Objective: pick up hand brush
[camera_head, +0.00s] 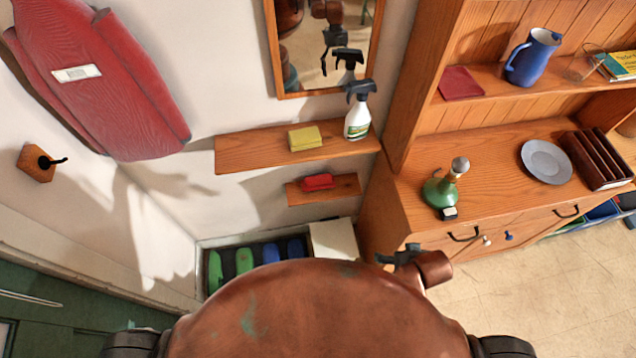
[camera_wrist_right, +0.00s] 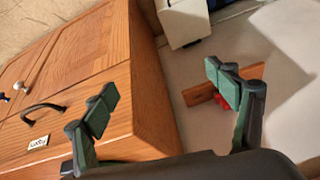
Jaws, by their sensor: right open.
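The hand brush seems to be the small red object (camera_head: 318,182) lying on the short lower wooden shelf (camera_head: 340,188) in the head view. In the right wrist view only a bit of red (camera_wrist_right: 221,102) shows beside one finger, against the wooden shelf (camera_wrist_right: 198,94); the rest is hidden by that finger. My right gripper (camera_wrist_right: 163,100) is open, its green-padded fingers wide apart with nothing between them. In the head view its dark fingers (camera_head: 400,255) show past my body, below and right of the shelf and apart from the red object. My left gripper is not in view.
A longer shelf (camera_head: 240,152) above holds a yellow sponge (camera_head: 305,138) and a spray bottle (camera_head: 358,112). A wooden dresser (camera_head: 400,215) stands close on the right, with a green bottle (camera_head: 442,190) near its edge. A white box (camera_head: 333,240) and several coloured shoes (camera_head: 244,260) are below.

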